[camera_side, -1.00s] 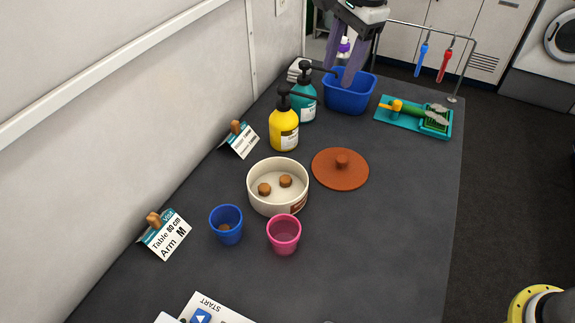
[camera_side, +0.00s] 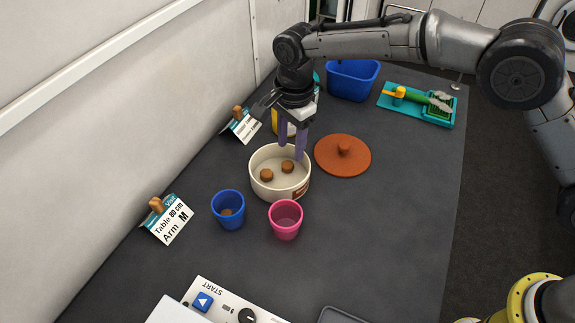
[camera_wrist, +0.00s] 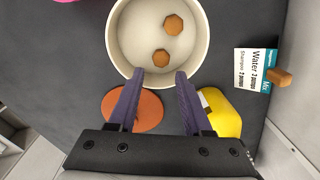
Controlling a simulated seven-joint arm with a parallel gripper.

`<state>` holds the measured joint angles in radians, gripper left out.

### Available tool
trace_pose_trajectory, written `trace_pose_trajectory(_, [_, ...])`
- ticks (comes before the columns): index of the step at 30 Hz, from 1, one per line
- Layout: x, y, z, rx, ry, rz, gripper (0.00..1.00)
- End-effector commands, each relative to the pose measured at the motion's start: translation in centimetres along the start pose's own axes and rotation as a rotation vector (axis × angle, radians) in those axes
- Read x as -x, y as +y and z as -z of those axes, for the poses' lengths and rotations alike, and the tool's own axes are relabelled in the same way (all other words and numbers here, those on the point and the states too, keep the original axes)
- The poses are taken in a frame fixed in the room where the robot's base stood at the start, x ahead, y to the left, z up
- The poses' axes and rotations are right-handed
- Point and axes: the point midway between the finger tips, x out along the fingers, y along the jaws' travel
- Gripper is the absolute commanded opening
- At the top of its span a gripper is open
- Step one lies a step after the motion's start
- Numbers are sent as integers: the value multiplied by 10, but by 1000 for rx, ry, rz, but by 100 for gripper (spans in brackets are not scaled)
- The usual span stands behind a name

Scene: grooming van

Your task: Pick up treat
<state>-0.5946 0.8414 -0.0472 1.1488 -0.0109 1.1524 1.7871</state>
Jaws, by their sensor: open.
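Two small brown treats lie in a white bowl (camera_side: 262,190). One treat (camera_side: 266,174) is toward the left and the other treat (camera_side: 288,167) is toward the right. Both also show in the wrist view, one treat (camera_wrist: 173,25) farther up and one (camera_wrist: 161,58) nearer my fingers. My gripper (camera_side: 291,155) is open and empty, with purple fingers pointing down over the bowl's back rim. In the wrist view my fingertips (camera_wrist: 160,76) are at the bowl's near rim. A blue cup (camera_side: 228,212) holds another brown piece, and a pink cup (camera_side: 286,220) looks empty.
A round brown lid (camera_side: 343,155) lies right of the bowl. A yellow pump bottle (camera_wrist: 222,112) stands behind it, partly hidden by my arm. A blue tub (camera_side: 352,82) and a teal tray (camera_side: 418,106) with brushes are at the back. The right side of the table is clear.

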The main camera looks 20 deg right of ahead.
Motion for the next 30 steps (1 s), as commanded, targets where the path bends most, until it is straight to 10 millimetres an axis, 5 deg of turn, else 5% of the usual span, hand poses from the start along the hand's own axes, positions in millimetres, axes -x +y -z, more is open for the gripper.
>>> trace_pose_trajectory(12, [-48, 0, -4, 0, 1, -2, 50])
trace_pose_trajectory(22, [-54, -1, -4, 0, 0, 1, 50])
trace_pose_trajectory(30, [-53, -1, -4, 0, 0, 0, 1])
